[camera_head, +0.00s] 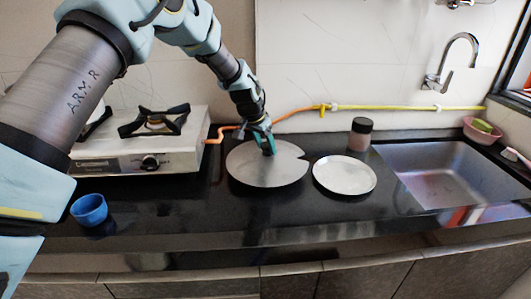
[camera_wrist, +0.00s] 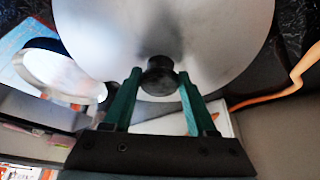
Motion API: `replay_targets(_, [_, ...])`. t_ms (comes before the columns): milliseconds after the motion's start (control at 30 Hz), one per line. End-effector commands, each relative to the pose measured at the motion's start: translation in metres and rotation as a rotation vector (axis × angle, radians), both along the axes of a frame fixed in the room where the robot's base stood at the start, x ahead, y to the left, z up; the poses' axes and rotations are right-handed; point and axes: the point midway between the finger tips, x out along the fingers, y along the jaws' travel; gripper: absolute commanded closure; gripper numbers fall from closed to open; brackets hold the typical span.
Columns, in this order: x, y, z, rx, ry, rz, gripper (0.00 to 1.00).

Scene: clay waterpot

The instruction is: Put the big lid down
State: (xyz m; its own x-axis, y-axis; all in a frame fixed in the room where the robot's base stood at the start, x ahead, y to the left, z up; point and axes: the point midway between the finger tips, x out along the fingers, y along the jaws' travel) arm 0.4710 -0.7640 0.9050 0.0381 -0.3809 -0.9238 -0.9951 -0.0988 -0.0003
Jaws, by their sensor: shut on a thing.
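The big lid (camera_head: 262,172) is a wide, round, silvery metal disc with a dark knob, over the black counter right of the stove. The lid looks roughly level. I cannot tell whether it touches the counter or hangs slightly above it.
A smaller silvery plate or lid (camera_head: 344,175) lies close to the right. A dark-topped jar (camera_head: 360,136) stands behind it, before the sink (camera_head: 450,170). The stove (camera_head: 140,150) and blue bowl (camera_head: 89,209) are left. An orange hose (camera_head: 292,115) runs behind. The front counter is clear.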

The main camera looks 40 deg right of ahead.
Motion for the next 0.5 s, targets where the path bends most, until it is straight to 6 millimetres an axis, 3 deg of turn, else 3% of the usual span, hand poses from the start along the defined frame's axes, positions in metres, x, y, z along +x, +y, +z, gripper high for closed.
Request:
replay_targets(233, [0.0, 0.0, -0.03, 0.001, 0.0, 0.001, 1.0])
replay_targets(500, [0.0, 0.0, -0.033, -0.002, -0.001, 0.0, 1.0])
